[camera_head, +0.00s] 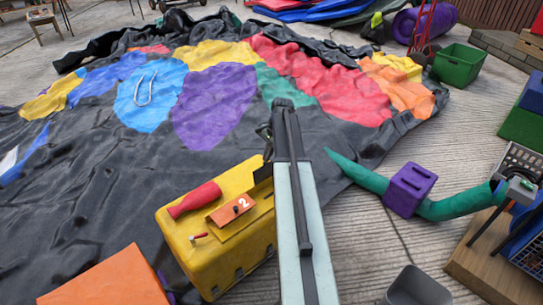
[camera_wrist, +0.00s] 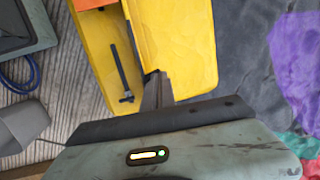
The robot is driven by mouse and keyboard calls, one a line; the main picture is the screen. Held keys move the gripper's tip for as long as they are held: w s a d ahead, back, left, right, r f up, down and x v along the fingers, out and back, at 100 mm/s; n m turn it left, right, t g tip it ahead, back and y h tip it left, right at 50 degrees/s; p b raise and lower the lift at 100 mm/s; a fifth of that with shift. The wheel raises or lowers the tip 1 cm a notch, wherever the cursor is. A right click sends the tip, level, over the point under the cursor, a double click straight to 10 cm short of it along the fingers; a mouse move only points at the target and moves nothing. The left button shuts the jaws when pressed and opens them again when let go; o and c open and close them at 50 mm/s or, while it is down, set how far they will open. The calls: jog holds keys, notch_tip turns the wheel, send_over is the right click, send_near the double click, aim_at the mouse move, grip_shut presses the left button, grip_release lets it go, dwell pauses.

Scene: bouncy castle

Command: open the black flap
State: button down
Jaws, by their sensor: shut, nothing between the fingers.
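A yellow box (camera_head: 222,245) stands on the dark mat, with a red handle (camera_head: 194,200) and an orange plate marked 2 (camera_head: 231,209) on its top. A small black piece (camera_head: 263,173) shows at its far right edge; I cannot tell whether it is the black flap or part of my gripper. In the wrist view the yellow box (camera_wrist: 185,45) has a recess with a thin black rod (camera_wrist: 122,72) in it. My gripper (camera_wrist: 155,77) is shut and empty, its tips at or just above the box's edge. In the head view my arm hides most of it.
A colourful deflated castle sheet (camera_head: 215,95) spreads beyond the box. A green tube with a purple block (camera_head: 410,189) lies to the right. A grey bin (camera_head: 417,288) and an orange box (camera_head: 108,278) stand near the front. Bare ground (camera_head: 375,235) shows right of my arm.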

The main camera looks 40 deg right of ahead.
jog(key=shift+w, duration=0.25)
jog(key=shift+s+f, duration=0.1)
dwell(0.4)
jog(key=shift+s+f+b, duration=0.1)
jog(key=shift+s+b, duration=0.4)
jog(key=shift+s, duration=0.45)
jog(key=w+p+v, duration=0.1)
jog(key=p+v, duration=1.3)
jog(key=shift+r+p, duration=0.25)
jog(key=shift+p, duration=0.05)
